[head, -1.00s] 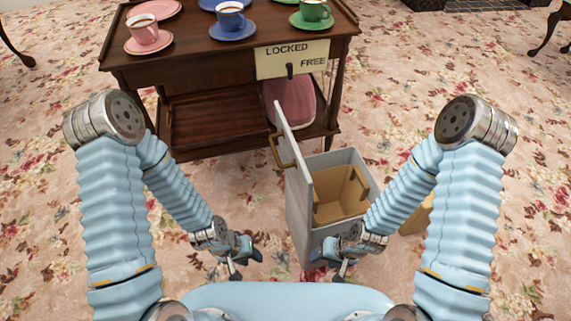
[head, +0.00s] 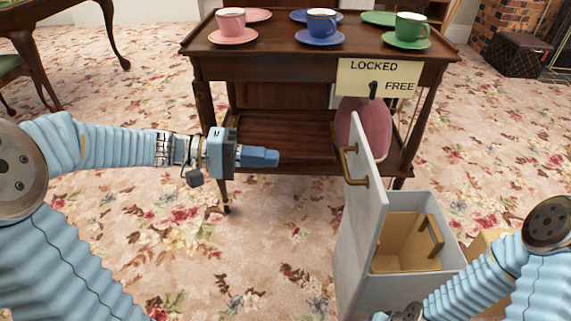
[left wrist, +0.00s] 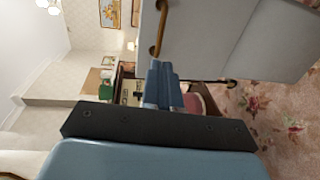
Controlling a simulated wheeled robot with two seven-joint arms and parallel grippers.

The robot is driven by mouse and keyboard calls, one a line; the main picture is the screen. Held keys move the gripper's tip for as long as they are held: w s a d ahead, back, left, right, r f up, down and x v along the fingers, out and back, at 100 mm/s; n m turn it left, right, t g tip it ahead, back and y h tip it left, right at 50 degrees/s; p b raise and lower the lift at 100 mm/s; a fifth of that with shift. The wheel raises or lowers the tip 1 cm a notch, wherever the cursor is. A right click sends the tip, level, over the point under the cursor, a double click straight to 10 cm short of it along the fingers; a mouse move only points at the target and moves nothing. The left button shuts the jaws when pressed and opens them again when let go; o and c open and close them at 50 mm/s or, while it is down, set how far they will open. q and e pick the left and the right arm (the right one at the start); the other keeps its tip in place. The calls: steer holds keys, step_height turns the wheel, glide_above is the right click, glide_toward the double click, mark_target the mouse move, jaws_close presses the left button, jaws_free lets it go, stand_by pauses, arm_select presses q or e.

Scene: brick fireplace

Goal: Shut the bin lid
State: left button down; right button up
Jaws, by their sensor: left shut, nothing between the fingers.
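A wooden trolley (head: 290,62) stands behind the bin, with cups on saucers on top. A sign (head: 377,78) reading LOCKED and FREE hangs on its front. A pink rounded object (head: 372,128) is behind the lid. A tan box (head: 484,243) stands right of the bin. Carpet left of the bin is clear.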

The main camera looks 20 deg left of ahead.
arm_select(q)
steer(key=x, duration=1.2)
steer(key=shift+d, duration=0.2)
steer(key=shift+f, duration=0.1)
